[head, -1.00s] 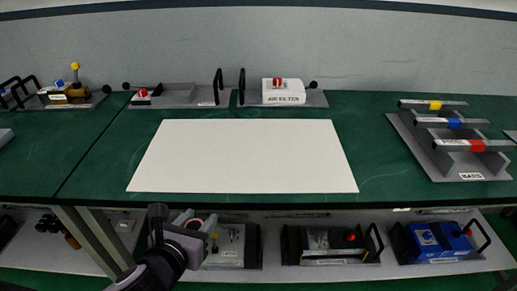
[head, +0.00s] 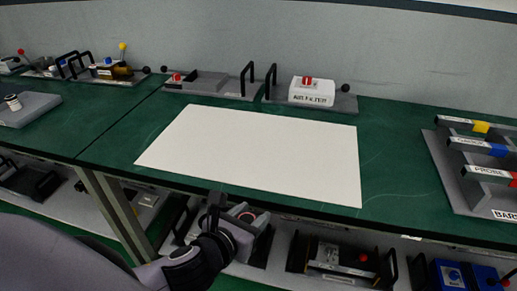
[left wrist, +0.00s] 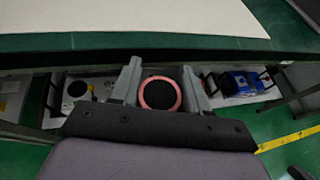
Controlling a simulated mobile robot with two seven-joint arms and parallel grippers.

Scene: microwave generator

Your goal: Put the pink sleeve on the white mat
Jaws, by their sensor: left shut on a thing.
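The white mat (head: 260,150) lies flat and bare on the green bench top. Its near edge also shows at the top of the left wrist view (left wrist: 160,20). My left gripper (head: 250,216) is in front of the bench's near edge, short of the mat in the picture. It is shut on the pink sleeve (head: 248,217), a small ring. In the left wrist view the sleeve's pink rim (left wrist: 145,93) sits between the two grey fingers, with a dark middle. My right gripper is not in view.
An air filter (head: 312,93) on a grey base and a grey fixture with a black handle (head: 247,80) stand behind the mat. A probe rack (head: 480,180) is at the right. A bench leg (head: 110,205) stands at the left.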

